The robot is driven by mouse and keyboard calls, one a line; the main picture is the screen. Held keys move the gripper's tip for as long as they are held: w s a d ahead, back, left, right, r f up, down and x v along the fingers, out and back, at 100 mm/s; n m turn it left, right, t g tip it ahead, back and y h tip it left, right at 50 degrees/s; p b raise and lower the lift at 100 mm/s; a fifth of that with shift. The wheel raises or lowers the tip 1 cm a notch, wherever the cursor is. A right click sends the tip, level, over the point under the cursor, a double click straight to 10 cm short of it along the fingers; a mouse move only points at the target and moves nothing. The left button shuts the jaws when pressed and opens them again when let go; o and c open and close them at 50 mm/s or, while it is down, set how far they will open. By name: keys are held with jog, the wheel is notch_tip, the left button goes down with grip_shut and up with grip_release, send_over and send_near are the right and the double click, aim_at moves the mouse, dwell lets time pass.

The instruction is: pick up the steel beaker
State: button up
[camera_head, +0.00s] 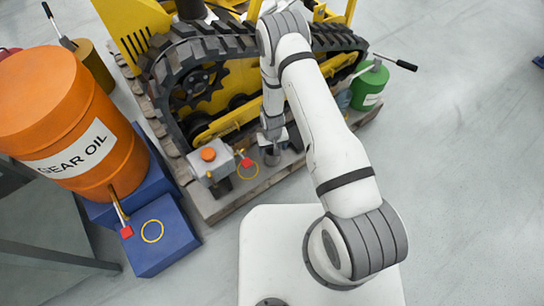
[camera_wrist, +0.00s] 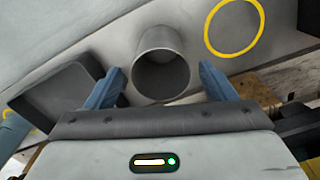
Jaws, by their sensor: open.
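The steel beaker (camera_wrist: 162,62) is a grey, open-topped cylinder. In the wrist view it stands on a light grey surface, and I look down into its mouth. My gripper (camera_wrist: 161,70) is open, with one blue finger on the left side of the beaker and one on the right. Gaps show between the fingers and its wall. In the head view the beaker (camera_head: 271,158) shows small and grey just below my gripper (camera_head: 272,138), which partly hides it. It stands near the front edge of the pallet, beside the yellow tracked carrier (camera_head: 205,125).
A yellow ring (camera_wrist: 235,27) is marked right of the beaker, and a dark grey box-like part (camera_wrist: 60,95) lies left. In the head view a grey box with an orange knob (camera_head: 208,155), an orange oil drum (camera_head: 65,125) and a green canister (camera_head: 370,88) stand around.

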aim_at(272, 152)
notch_tip(272, 152, down, 4)
jog(key=shift+w+a+b, duration=0.1)
jog(key=shift+b, duration=0.4)
jog(key=shift+c, duration=0.3)
jog(key=c, duration=1)
